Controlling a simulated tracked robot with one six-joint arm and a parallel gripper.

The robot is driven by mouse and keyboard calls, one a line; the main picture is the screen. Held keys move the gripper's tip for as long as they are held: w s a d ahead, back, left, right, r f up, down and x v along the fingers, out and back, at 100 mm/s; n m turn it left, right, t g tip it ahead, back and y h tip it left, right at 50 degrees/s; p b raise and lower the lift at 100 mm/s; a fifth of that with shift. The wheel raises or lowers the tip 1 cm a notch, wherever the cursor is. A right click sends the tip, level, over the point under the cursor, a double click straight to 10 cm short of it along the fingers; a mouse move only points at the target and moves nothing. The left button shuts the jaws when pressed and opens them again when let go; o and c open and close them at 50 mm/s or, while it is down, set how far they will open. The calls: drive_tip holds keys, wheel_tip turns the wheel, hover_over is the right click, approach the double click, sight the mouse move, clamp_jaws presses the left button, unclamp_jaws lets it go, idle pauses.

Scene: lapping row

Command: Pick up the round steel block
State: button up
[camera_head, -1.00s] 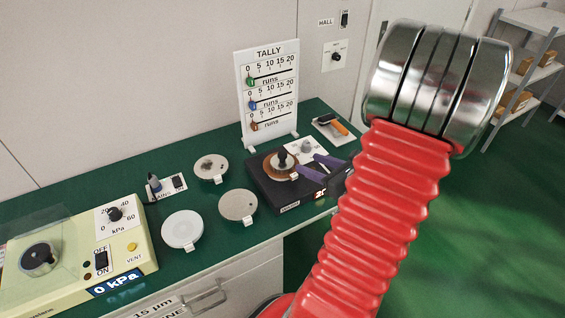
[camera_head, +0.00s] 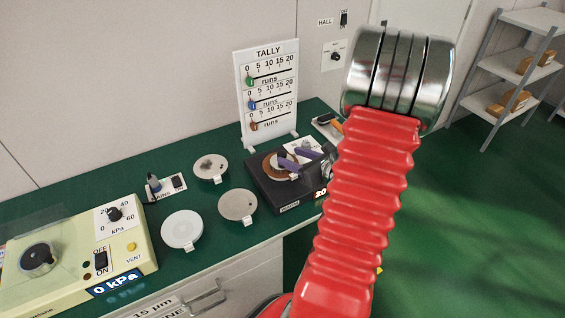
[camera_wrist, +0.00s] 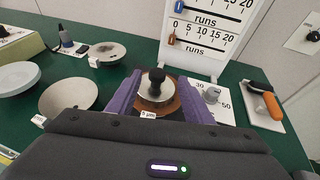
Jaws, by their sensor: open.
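The round steel block, with a black knob on top (camera_wrist: 155,88), stands on the brown round plate (camera_wrist: 172,104) of the dark lapping machine (camera_head: 272,195). My gripper (camera_wrist: 158,78) is open, with one purple finger to the left of the block and one to the right in the wrist view. In the head view my gripper (camera_head: 289,157) is over the plate, and its fingers partly hide the block. I cannot tell whether the fingers touch it.
The tally board (camera_head: 268,90) stands close behind the machine. An orange-handled tool (camera_wrist: 268,103) lies on a pale plate to the right. Several round dishes, including a white one (camera_head: 182,230), lie left on the green bench (camera_head: 110,195). A pressure box (camera_head: 130,245) stands far left.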

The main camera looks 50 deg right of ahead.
sight(283, 154)
drive_tip(key=shift+w+f, duration=0.1)
drive_tip(key=shift+w, duration=0.1)
drive_tip(key=shift+a+x, duration=0.1)
drive_tip(key=shift+x, duration=1.15)
drive_tip(key=shift+a+x, duration=0.15)
drive_tip(key=shift+x, duration=1.1)
drive_tip(key=shift+c, duration=0.4)
clamp_jaws()
drive_tip(key=shift+d, duration=0.1)
